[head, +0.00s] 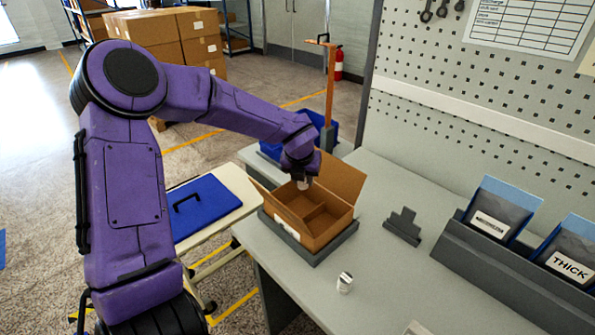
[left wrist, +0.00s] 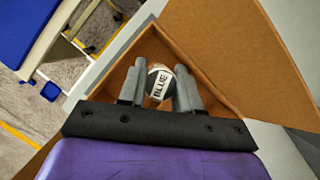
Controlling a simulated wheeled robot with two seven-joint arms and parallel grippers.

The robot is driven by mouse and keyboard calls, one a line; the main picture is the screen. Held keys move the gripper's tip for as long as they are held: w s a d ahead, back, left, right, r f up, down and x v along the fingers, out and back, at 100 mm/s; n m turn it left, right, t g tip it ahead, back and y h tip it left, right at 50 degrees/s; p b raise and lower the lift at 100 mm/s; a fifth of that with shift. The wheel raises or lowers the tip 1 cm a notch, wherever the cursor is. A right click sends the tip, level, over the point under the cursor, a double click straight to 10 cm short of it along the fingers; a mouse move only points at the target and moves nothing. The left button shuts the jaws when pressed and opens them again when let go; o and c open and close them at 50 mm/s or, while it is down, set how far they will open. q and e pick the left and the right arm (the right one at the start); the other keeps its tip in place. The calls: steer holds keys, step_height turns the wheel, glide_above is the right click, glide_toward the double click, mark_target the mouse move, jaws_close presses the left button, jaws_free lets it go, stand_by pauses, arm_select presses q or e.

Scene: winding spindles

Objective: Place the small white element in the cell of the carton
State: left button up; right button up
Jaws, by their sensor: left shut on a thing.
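The open cardboard carton (head: 338,229) sits in a grey tray on the table, its flaps spread and a divider splitting it into cells. My left gripper (head: 303,180) points down over the carton's far left part. It is shut on a small white element (head: 303,185), whose lower end shows below the fingers. My right gripper is out of view.
A small silver cylinder (head: 345,283) stands on the table in front of the carton. A dark stepped block (head: 403,226) lies to the right, before a grey rack (head: 500,262) with labelled pouches. A blue bin (head: 270,150) and orange post (head: 331,85) stand behind.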

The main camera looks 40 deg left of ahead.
mark_target(303, 204)
arm_select(q)
step_height(303, 204, down, 8)
steer(key=shift+f, duration=0.25)
steer(key=shift+f, duration=0.1)
steer(key=o, duration=0.7)
steer(key=shift+o, duration=0.2)
steer(key=p+v, duration=0.2)
steer(key=v, duration=1)
steer(key=shift+r, duration=0.25)
